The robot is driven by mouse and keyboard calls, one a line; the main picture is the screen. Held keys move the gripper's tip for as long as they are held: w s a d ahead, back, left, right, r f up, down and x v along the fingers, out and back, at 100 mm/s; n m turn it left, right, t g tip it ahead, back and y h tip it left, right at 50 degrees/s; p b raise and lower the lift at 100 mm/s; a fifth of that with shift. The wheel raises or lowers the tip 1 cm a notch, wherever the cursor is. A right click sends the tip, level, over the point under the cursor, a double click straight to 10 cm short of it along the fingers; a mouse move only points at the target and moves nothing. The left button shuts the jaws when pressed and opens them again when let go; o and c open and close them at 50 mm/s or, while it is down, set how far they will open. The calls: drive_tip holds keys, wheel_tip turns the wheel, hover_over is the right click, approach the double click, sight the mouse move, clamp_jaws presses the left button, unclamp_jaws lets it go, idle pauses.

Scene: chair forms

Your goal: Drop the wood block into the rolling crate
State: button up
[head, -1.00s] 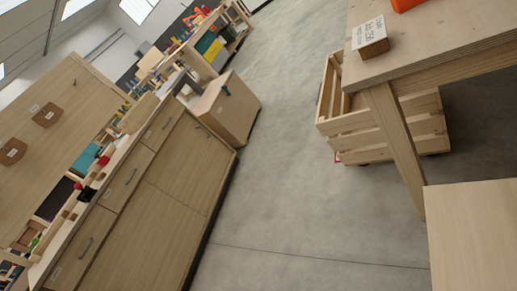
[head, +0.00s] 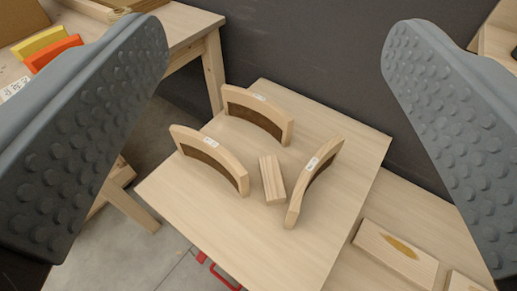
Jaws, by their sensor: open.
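The wood block (head: 271,180) is a small, pale, grooved piece lying on a light wooden table top (head: 325,124). Three curved wooden pieces stand around it: one behind (head: 262,113), one to the left (head: 209,159) and one to the right (head: 315,181). The right one is very close to the block; I cannot tell if they touch. My gripper (head: 275,135) is open and empty, its two grey studded fingers at the left and right of the view, with the block between them farther off. Pale slats at the left, partly behind my left finger, may be the rolling crate (head: 122,172).
Another table (head: 185,22) stands at the upper left with an orange piece (head: 52,54) and a yellow piece (head: 40,43). A dark wall (head: 330,60) rises behind. Flat wooden pieces (head: 396,252) lie on a lower surface at the right. Red metal (head: 216,270) shows below the table edge.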

drive_tip(key=w+f+n+g, duration=0.1)
drive_tip(key=w+f+g, duration=0.7)
drive_tip(key=w+f, duration=0.6)
drive_tip(key=n+g, duration=0.1)
drive_tip(key=g, duration=0.8)
hover_over(271, 173)
wheel_tip(271, 173, down, 18)
wheel_tip(271, 173, down, 16)
drive_tip(key=shift+f, duration=0.15)
drive_tip(key=shift+c, duration=0.2)
drive_tip(key=c, duration=1.1)
drive_tip(key=shift+c, duration=0.2)
